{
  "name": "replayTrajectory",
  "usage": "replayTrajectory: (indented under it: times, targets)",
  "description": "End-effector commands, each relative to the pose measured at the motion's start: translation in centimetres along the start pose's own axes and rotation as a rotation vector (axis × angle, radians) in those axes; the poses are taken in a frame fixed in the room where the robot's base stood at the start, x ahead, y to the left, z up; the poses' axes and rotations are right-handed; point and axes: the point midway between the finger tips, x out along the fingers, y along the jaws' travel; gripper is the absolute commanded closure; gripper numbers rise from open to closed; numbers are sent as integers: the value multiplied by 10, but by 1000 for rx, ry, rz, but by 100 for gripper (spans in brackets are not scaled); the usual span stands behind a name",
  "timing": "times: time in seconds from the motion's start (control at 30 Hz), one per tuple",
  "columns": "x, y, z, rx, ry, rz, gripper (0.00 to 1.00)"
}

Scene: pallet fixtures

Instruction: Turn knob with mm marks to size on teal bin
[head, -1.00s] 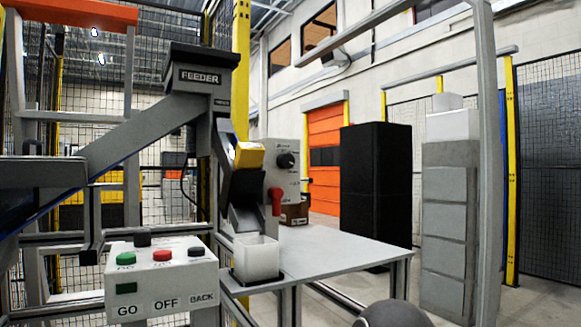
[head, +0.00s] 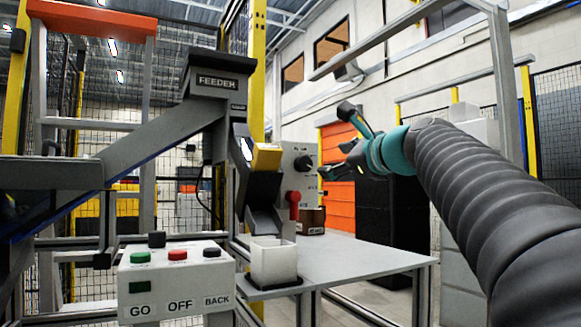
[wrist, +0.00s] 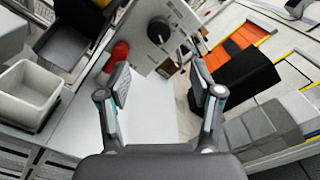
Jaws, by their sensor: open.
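A round black knob (head: 303,163) sits on the upper part of a grey upright panel (head: 283,160) beside the feeder. Small marks around it are too small to read. It also shows in the wrist view (wrist: 158,30), beyond and between my fingertips. My gripper (head: 334,141) is to the right of the panel, apart from the knob; its two fingers are spread and empty in the wrist view (wrist: 161,80). A red handle (head: 294,203) is below the knob. A whitish open bin (head: 273,264) stands under the chute; no teal bin can be made out.
The grey table (head: 365,257) is mostly clear. A brown box (head: 311,221) stands on it behind the panel. The feeder chute (head: 263,190) and a button box (head: 175,280) are at left. A black cabinet (head: 385,235) stands behind, at right.

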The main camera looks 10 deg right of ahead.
Motion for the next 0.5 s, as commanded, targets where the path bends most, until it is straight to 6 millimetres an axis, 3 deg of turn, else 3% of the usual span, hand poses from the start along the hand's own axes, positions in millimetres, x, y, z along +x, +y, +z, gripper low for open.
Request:
replayTrajectory:
  times: [0.5]
  targets:
    - [93, 0, -1, -3, 3, 3, 35]
